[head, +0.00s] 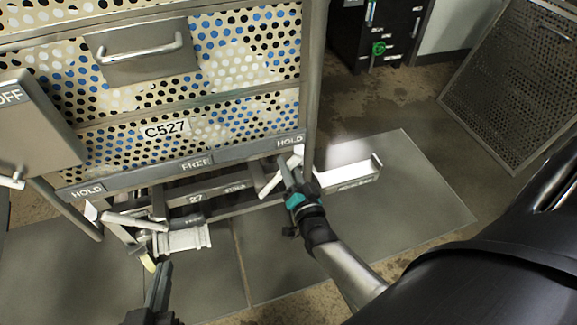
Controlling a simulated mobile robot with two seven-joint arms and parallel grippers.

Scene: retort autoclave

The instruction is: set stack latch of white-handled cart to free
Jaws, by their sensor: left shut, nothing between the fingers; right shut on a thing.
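The cart (165,127) is a stack of perforated metal baskets with a plate reading C527. A grey strip (235,157) under it reads HOLD at both ends and FREE in the middle. The stack latch (297,160) shows as a pale lever below the right HOLD label. My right gripper (287,172) is shut on this lever, and its fingers hide part of it. My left gripper (163,272) is shut and empty, low in front of the cart, below a white roller-like part (182,239).
A grey box marked OFF (38,125) juts out at the left. A low frame marked 27 (195,198) runs under the cart. A perforated panel (515,80) leans at the right, and a dark cabinet (380,30) stands behind.

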